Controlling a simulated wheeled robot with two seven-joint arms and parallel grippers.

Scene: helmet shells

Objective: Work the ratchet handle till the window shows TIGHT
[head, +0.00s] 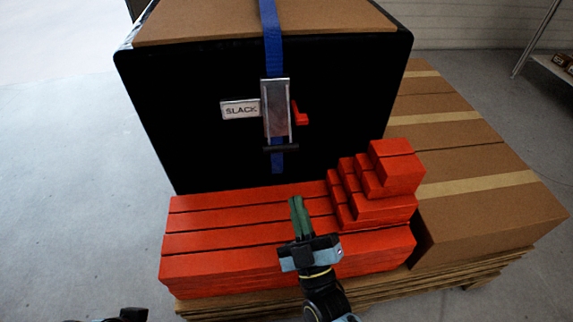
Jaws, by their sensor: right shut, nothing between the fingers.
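The ratchet (276,112) is a grey metal body on a blue strap (272,45) that runs down the front of a large black box. A dark handle bar (281,148) crosses the lower end of the ratchet. A white window plate (240,109) to its left reads SLACK. A red lever (301,113) sticks out on the right side. My right gripper (296,204) is shut and empty, pointing up below the ratchet, apart from the handle in the picture. At the bottom left edge a dark piece shows, perhaps of my left arm; its fingers are not visible.
The black box (190,120) has a brown top (200,20). Red planks (220,240) lie in front of it, with stepped red blocks (395,168) at their right. Brown cartons (480,190) stand at the right on a wooden pallet (400,290). Grey floor is clear at the left.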

